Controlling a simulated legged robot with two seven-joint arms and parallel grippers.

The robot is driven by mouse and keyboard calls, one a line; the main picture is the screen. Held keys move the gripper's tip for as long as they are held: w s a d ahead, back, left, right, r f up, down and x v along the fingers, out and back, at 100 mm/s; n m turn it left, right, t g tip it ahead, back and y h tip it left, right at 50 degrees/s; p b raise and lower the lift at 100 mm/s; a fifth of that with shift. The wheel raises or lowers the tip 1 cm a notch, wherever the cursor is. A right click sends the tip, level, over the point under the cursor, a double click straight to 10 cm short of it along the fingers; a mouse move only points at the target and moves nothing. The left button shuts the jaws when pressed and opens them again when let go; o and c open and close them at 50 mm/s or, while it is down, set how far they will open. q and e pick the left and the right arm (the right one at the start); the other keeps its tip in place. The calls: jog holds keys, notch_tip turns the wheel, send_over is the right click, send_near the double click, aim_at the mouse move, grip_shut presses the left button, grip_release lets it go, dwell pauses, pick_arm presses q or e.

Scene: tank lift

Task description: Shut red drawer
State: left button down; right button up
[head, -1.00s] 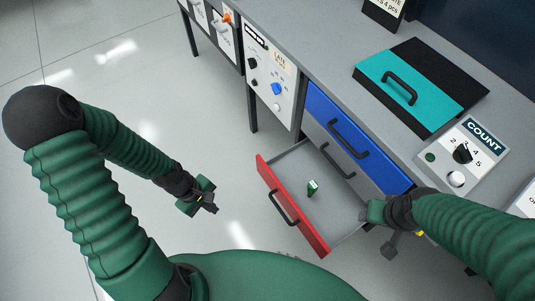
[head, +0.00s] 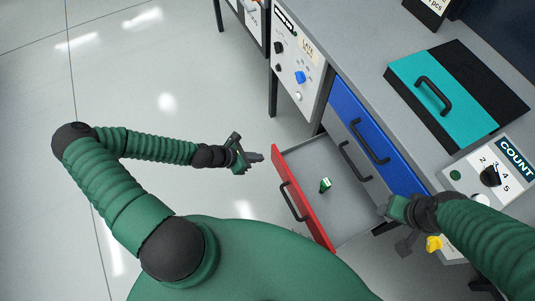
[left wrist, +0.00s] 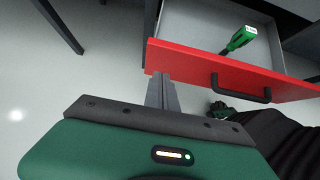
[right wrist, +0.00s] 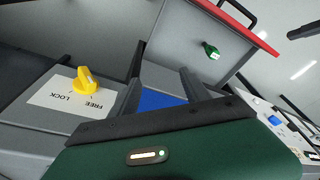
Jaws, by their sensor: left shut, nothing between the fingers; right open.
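The red drawer (head: 290,190) is pulled out from the bench. Its red front and dark bar handle (head: 292,201) face left, and a small green-and-white item (head: 325,185) lies inside. My left gripper (head: 258,158) is shut and empty, close to the far end of the red front. In the left wrist view its fingers (left wrist: 162,92) overlap the left end of the red front (left wrist: 230,73); I cannot tell if they touch. My right gripper (head: 387,212) is near the bench side of the drawer. In the right wrist view its fingers (right wrist: 160,88) are apart with nothing gripped.
A blue drawer (head: 365,130) and a grey one are shut in the bench. A teal lid (head: 438,90) and a COUNT panel (head: 495,170) are on the bench top. A yellow knob (right wrist: 86,80) marked FREE and LOCK is near my right gripper. Floor left of the drawer is clear.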

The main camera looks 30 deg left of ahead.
aim_at(275, 153)
pick_arm(q)
jog(key=w+d, duration=0.2)
jog(key=shift+w+d, duration=0.25)
jog(key=shift+w, duration=0.15)
jog(key=shift+w+d, duration=0.2)
jog(key=shift+d, duration=0.05)
jog(key=shift+a, duration=0.1)
jog(key=shift+w+d, duration=0.3)
jog(key=w+d, duration=1)
jog(key=w, duration=0.3)
jog(key=shift+d+p, duration=0.15)
jog(key=shift+p, duration=0.3)
jog(key=shift+w, duration=0.1)
